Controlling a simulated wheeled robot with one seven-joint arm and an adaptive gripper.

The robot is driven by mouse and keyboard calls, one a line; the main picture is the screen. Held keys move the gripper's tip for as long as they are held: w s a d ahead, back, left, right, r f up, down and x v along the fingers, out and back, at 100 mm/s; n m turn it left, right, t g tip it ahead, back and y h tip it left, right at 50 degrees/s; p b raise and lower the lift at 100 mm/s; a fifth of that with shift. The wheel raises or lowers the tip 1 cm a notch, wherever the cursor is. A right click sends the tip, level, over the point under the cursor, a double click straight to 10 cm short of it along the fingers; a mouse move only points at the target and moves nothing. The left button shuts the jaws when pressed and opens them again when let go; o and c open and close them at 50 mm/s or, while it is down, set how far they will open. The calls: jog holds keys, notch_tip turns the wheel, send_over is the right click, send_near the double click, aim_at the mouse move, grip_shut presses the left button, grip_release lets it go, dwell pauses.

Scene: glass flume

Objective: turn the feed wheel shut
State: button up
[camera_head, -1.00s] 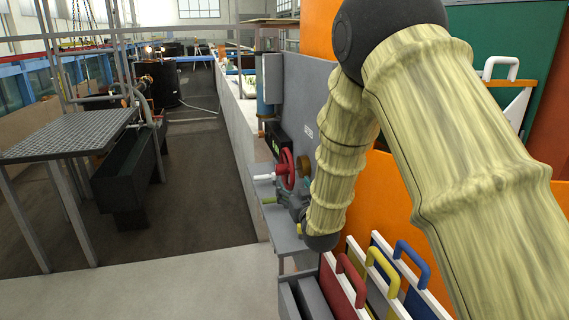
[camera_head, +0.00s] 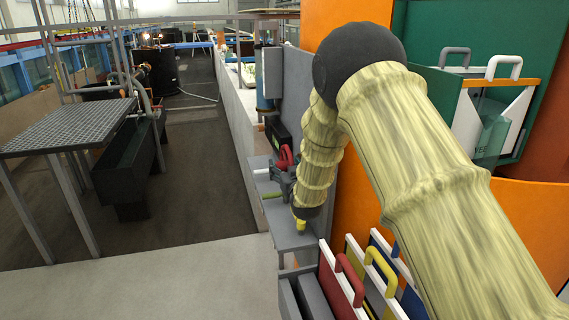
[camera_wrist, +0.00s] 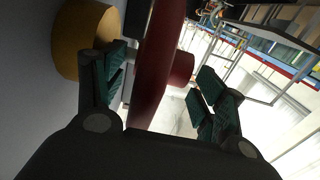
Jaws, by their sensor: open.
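The red wheel (camera_head: 284,157) stands in front of a grey panel on the right side of the aisle, partly covered by my gripper and arm. In the wrist view the red wheel (camera_wrist: 158,60) is seen nearly edge-on, its rim running between my two fingers. My gripper (camera_wrist: 160,80) is open, one finger on each side of the rim. I see a gap on the right; contact on the left is unclear. In the head view my gripper (camera_head: 283,175) is small and dark at the wheel's lower part. A brass-coloured round part (camera_wrist: 88,40) lies beside the left finger.
A grey shelf (camera_head: 290,238) runs below the wheel. Red, yellow and blue handled boards (camera_head: 349,280) stand in a rack in front. An orange panel (camera_head: 355,200) is close behind my arm. A grated platform (camera_head: 70,128) stands left; the aisle floor (camera_head: 200,190) is free.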

jog(key=shift+w+a+f, duration=0.1)
jog(key=shift+w+f, duration=0.2)
jog(key=shift+w, duration=0.35)
jog(key=shift+s+r, duration=0.15)
jog(key=c, duration=1.5)
jog(key=shift+o, duration=0.2)
jog(key=shift+f+b, duration=0.3)
jog(key=shift+b, duration=0.4)
